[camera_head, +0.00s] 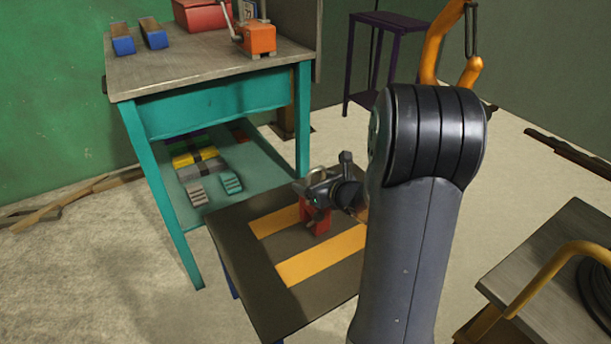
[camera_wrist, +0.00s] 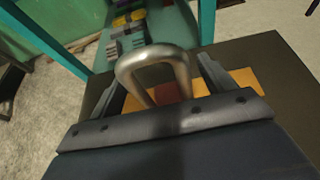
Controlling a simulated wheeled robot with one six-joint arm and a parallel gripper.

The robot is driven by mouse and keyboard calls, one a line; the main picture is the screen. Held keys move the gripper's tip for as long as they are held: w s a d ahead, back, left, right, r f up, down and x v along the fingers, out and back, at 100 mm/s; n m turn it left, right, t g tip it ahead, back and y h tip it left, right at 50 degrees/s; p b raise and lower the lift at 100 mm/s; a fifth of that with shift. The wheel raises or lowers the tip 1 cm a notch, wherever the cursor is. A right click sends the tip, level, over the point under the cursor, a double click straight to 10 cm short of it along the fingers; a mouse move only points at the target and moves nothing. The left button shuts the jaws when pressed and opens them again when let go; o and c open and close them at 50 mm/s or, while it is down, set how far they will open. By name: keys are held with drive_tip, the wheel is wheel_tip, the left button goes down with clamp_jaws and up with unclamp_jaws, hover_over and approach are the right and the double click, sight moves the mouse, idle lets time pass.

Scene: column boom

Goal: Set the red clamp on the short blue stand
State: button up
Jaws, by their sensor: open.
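The red clamp (camera_head: 317,221) is a small red block with a metal loop on top. It appears to stand upright on the dark, yellow-striped top of the short blue stand (camera_head: 262,294), whose blue leg shows below. My gripper (camera_head: 316,194) is at the clamp's top, partly hiding it. In the wrist view the grey metal loop (camera_wrist: 153,56) rises between the spread fingers of my gripper (camera_wrist: 158,84), with a bit of red below it. The jaws are open; whether a finger touches the loop I cannot tell.
A teal workbench (camera_head: 215,108) stands behind the stand, with an orange vice (camera_head: 258,39) and red box (camera_head: 202,15) on top and several blocks on its lower shelf. A purple table (camera_head: 384,20) is at the back. A yellow-railed cart (camera_head: 540,262) is at right.

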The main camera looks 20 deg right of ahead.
drive_tip(key=p+v, duration=0.3)
drive_tip(key=v, duration=0.7)
drive_tip(key=shift+s+r, duration=0.2)
drive_tip(key=shift+s, duration=0.05)
drive_tip(key=shift+c, duration=0.4)
